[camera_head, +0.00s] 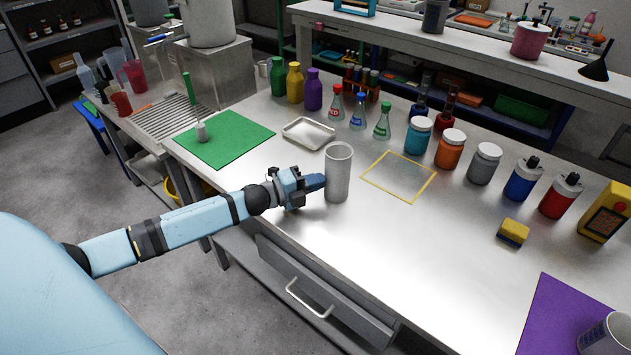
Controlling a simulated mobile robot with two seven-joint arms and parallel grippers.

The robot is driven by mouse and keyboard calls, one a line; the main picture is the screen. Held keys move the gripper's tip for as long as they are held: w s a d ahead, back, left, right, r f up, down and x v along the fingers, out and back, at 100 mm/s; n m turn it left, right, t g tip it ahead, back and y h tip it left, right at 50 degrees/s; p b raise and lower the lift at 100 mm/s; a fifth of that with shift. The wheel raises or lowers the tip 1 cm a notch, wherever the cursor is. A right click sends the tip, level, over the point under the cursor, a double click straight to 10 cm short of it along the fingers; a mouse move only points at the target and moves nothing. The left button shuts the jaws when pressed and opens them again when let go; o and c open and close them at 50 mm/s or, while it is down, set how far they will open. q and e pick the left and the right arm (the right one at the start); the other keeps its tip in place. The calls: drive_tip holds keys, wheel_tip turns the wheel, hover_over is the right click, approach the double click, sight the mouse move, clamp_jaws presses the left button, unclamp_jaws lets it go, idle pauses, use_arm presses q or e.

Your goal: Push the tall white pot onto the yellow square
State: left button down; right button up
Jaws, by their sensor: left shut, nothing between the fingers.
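The tall pot (338,178), a light grey-white cylinder, stands upright on the metal bench near its front edge. The yellow square (377,192) is a thin outline on the bench top, to the right of the pot, with a small gap between them. My left gripper (316,182) is shut and empty. Its fingertips are at the pot's left side, touching it or very close; I cannot tell which. My right gripper is not in view.
Inside the yellow outline the bench is bare. A white tray (308,133) lies behind the pot, and a green mat (225,142) is to the left. Flasks and jars (418,136) line the back. A sponge (513,232) and purple mat (560,310) are at the right.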

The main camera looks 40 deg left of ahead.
use_arm(q)
drive_tip(key=b+x, duration=0.1)
drive_tip(key=x, duration=1.9)
drive_tip(key=shift+w+d, duration=0.25)
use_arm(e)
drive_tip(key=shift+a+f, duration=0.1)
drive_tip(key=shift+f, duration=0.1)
use_arm(q)
drive_tip(key=shift+s+a, duration=0.1)
drive_tip(key=shift+s, duration=0.05)
